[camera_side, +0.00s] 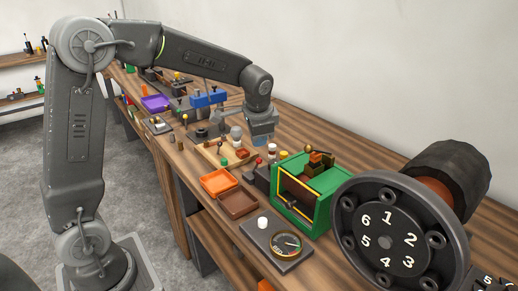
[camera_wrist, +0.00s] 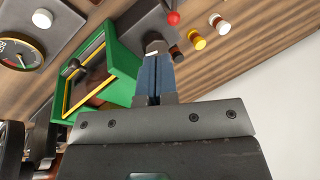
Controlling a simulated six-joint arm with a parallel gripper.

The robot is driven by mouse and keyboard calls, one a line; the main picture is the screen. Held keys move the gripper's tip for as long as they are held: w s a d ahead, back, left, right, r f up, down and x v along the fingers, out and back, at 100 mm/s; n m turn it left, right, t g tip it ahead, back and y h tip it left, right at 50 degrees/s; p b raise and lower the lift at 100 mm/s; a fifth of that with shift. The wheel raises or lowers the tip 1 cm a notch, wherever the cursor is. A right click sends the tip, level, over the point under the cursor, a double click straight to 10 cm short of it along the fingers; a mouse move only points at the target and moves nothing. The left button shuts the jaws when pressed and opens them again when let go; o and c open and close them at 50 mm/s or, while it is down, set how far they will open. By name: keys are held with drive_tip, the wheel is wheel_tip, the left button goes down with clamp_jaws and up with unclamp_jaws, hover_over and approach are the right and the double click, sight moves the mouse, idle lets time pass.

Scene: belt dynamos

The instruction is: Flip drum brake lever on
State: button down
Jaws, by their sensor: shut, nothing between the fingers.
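A short lever with a red knob (camera_side: 258,162) stands on a dark block (camera_side: 262,178) on the bench, left of the green box. I cannot tell for sure that it is the drum brake lever. In the wrist view the red knob (camera_wrist: 173,18) is near the top, beyond my fingertips. My gripper (camera_side: 262,143) is above and behind this block, pointing down, with its fingers shut and empty. In the wrist view its fingertips (camera_wrist: 155,48) are together, apart from the knob. A large drum with a numbered face (camera_side: 388,240) stands at the right.
A green box (camera_side: 308,205) with a yellow-edged opening stands between block and drum. A round gauge (camera_side: 286,245) and white button (camera_side: 262,223) sit on a plate in front. White (camera_wrist: 215,20) and yellow (camera_wrist: 197,39) pegs stand near my fingers. Orange (camera_side: 218,182) and brown (camera_side: 238,202) trays lie left.

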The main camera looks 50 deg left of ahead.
approach(256, 167)
drive_tip(key=f, duration=0.3)
drive_tip(key=d+f, duration=0.1)
drive_tip(key=shift+w+f, duration=0.3)
drive_tip(key=shift+f, duration=0.1)
drive_tip(key=shift+r, duration=0.1)
drive_tip(key=shift+a+r+h, duration=0.1)
drive_tip(key=shift+a+h, duration=0.15)
drive_tip(key=shift+h, duration=0.15)
